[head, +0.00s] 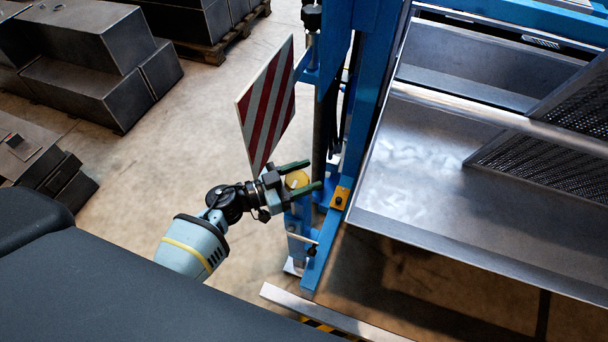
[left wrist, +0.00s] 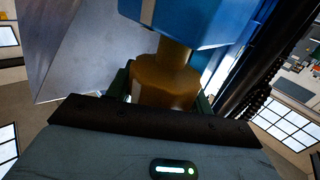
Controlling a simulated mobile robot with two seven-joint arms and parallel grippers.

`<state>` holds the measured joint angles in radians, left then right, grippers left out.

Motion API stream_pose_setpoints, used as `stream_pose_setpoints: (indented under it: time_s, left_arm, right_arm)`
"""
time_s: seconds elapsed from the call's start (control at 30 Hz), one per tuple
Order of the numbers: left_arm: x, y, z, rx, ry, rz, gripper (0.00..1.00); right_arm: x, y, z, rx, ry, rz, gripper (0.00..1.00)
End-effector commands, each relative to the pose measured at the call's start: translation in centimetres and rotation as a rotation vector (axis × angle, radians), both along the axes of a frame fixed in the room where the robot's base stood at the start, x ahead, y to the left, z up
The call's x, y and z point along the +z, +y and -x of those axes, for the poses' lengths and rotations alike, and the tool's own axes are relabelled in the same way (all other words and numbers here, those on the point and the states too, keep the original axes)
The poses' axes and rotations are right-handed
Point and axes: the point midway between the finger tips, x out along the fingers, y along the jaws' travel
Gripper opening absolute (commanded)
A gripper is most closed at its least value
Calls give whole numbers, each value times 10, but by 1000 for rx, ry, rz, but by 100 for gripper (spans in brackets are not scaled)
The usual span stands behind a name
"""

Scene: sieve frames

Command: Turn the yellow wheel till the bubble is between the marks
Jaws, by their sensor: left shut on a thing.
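The yellow wheel (head: 297,180) sits low on the blue machine frame, beside its upright post. My left gripper (head: 305,175) has its two green fingers on either side of the wheel and is shut on it. In the left wrist view the wheel (left wrist: 166,85) shows as a brown-yellow knob under a blue block (left wrist: 185,20), between the fingers. A small yellow plate with a dark round spot (head: 340,198) is on the blue frame right of the gripper; whether it holds the bubble I cannot tell. No bubble or marks can be made out. My right gripper is not in view.
A red-and-white striped board (head: 267,105) stands just behind my left gripper. A large metal tray (head: 430,150) fills the right side. Dark metal boxes (head: 90,65) stand at the upper left. The floor (head: 170,150) between boxes and frame is clear.

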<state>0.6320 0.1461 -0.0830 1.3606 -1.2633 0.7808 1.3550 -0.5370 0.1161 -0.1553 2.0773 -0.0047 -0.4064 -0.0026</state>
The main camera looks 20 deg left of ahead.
Motion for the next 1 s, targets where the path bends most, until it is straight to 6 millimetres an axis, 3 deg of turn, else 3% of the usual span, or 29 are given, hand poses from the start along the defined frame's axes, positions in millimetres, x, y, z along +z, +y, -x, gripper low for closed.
stream_pose_setpoints:
  time_s: [0.47, 0.67, 1.0]
  left_arm:
    - [-1, 1, 1, -134, 0, -7, 28]
    - [-2, 0, 3, -300, 1, -7, 29]
    - [-5, -2, 9, -623, 2, -5, 29]
  right_arm:
    - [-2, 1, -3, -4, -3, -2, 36]
    - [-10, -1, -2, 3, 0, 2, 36]
    - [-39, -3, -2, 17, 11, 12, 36]
